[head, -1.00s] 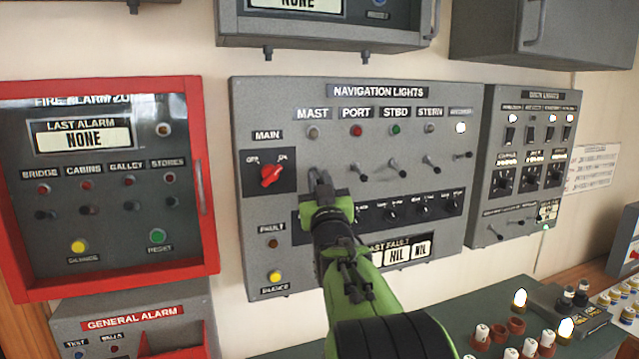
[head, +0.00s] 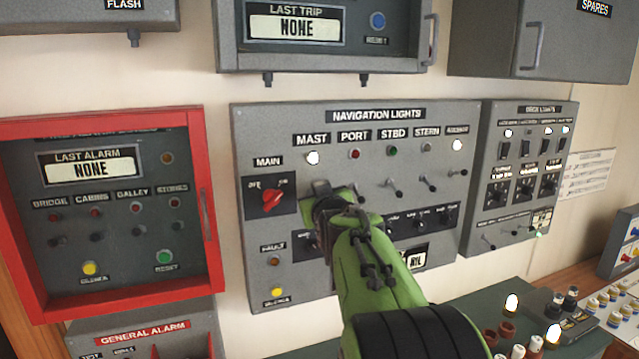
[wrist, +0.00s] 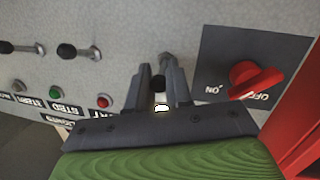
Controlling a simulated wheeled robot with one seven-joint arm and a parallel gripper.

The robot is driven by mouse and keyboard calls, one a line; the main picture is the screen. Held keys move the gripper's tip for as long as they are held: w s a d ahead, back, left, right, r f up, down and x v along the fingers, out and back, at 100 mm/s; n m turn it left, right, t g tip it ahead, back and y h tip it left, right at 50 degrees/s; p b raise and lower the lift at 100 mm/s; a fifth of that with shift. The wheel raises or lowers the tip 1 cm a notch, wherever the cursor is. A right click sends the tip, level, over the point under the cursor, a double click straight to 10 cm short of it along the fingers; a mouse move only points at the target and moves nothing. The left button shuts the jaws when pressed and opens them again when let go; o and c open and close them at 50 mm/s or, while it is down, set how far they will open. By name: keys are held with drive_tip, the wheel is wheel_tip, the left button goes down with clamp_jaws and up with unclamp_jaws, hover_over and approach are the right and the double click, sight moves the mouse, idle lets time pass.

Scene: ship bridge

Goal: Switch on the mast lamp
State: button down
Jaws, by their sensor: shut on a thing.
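The grey navigation lights panel (head: 455,110) hangs on the wall. Its mast lamp (head: 312,158) glows white below the MAST label; in the wrist view, which is upside down, the lit lamp (wrist: 162,108) shows between the fingers. My gripper (head: 322,190) is at the panel below the mast lamp, and in the wrist view its fingers (wrist: 162,88) are shut on the mast switch lever (wrist: 158,82). In the head view my gripper hides this lever. The red main knob (head: 272,200) is just left of my gripper and points toward ON.
Port (head: 354,153) and starboard (head: 392,151) lamps are unlit; the far-right lamp (head: 456,145) is lit. The port lever (head: 359,194) stands right beside my gripper. A red-framed fire alarm box (head: 208,200) is at left, the deck lights panel (head: 528,108) at right.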

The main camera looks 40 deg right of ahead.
drive_tip(key=shift+w+r+g+y+p, duration=0.25)
drive_tip(key=shift+r+g+p, duration=0.5)
drive_tip(key=shift+p, duration=0.95)
drive_tip(key=shift+s+f+g, duration=0.1)
drive_tip(key=shift+f+g, duration=0.15)
drive_tip(key=c, duration=1)
unclamp_jaws()
drive_tip(key=shift+f, duration=0.1)
drive_tip(key=shift+c, duration=0.2)
drive_tip(key=b+v, duration=0.3)
drive_tip(key=v, duration=1.2)
drive_tip(key=shift+s+b, duration=0.35)
drive_tip(key=shift+b, duration=0.05)
drive_tip(key=shift+a, duration=0.15)
